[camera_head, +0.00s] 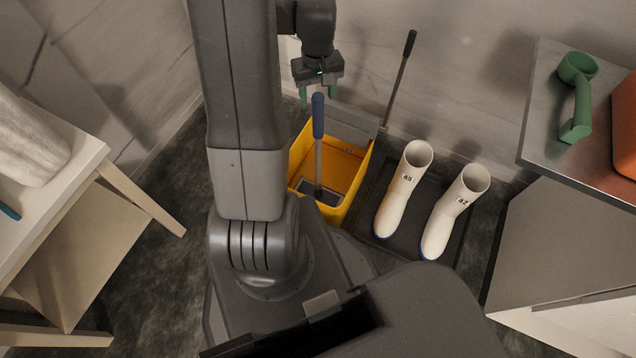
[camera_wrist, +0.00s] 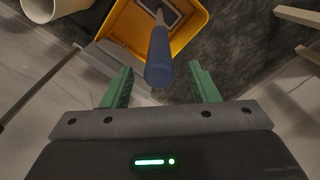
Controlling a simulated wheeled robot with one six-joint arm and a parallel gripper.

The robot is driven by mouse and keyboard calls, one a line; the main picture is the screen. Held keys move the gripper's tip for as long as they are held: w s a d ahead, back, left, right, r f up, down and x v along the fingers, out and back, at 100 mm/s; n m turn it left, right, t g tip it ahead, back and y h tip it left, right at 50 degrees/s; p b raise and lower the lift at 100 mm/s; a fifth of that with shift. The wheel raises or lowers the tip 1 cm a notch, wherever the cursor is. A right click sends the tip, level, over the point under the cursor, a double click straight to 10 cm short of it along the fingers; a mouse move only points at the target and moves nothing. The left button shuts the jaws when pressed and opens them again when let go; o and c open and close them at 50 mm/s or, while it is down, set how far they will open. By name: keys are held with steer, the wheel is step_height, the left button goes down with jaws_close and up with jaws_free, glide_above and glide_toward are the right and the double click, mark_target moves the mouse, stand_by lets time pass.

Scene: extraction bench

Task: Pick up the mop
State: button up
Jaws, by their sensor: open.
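The mop (camera_head: 318,118) stands in a yellow bucket (camera_head: 361,178), its blue-gripped handle pointing up and its lower end inside the bucket. My gripper (camera_head: 319,93) has green fingers and is open, close to the top of the mop handle. In the wrist view the blue handle end (camera_wrist: 159,58) lies ahead of and between the two open green fingers of my gripper (camera_wrist: 160,88), with a gap on each side. The fingers do not appear closed on it. The bucket (camera_wrist: 190,38) shows below the handle.
A thin dark lever (camera_head: 400,78) rises beside the bucket. White boots (camera_head: 396,205) stand on a dark mat to the right. A bench with a green handset-like object (camera_head: 577,108) is at right. A pale wooden stand (camera_head: 90,150) is at left.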

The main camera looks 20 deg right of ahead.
mark_target(318, 106)
step_height(318, 106, down, 5)
steer(key=shift+s+f+b, duration=0.1)
steer(key=shift+b, duration=0.8)
jaws_close()
stand_by(0.7)
